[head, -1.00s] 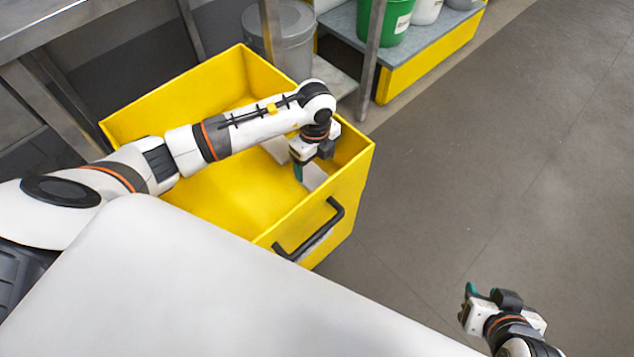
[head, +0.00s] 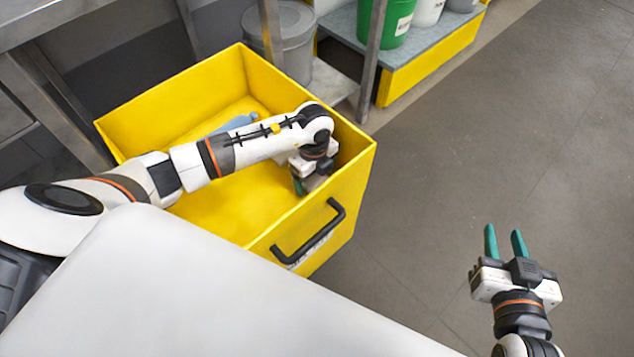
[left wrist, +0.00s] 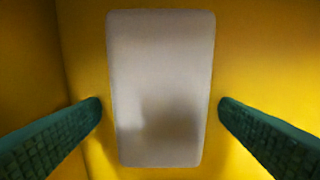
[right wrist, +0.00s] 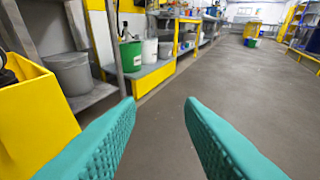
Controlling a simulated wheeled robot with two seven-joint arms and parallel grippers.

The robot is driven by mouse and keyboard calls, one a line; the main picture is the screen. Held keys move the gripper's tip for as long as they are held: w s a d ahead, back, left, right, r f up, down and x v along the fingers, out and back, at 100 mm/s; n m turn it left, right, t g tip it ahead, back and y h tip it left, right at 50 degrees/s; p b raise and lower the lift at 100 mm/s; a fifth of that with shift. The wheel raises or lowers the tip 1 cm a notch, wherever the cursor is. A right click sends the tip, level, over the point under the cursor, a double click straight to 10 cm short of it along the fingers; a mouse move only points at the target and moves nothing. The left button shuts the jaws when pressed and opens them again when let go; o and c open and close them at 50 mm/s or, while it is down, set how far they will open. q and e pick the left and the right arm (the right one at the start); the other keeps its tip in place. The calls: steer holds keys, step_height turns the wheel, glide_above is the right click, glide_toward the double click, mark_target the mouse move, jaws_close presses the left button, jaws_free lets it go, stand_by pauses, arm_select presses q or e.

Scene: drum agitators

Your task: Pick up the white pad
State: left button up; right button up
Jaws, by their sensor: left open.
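The white pad (left wrist: 160,75) lies flat on the yellow floor of the bin in the left wrist view, long side running up the picture. In the head view it is mostly hidden by my left gripper. My left gripper (head: 306,182) is low inside the yellow bin (head: 180,95), near its right wall. Its green fingers are open, one on each side of the pad, with a gap to both edges; they do not touch it. My right gripper (head: 506,243) is open and empty, above the floor outside the bin; its fingers also show in the right wrist view (right wrist: 160,102).
A light blue object (head: 235,123) lies in the bin, partly hidden behind my left arm. The bin has a black handle (head: 308,232) on its front. A grey lidded drum (head: 281,40) and a green bucket (head: 389,20) stand behind. The floor on the right is clear.

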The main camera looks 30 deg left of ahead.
arm_select(q)
steer(key=c, duration=1.1)
steer(key=shift+o, duration=0.2)
steer(key=shift+r, duration=0.2)
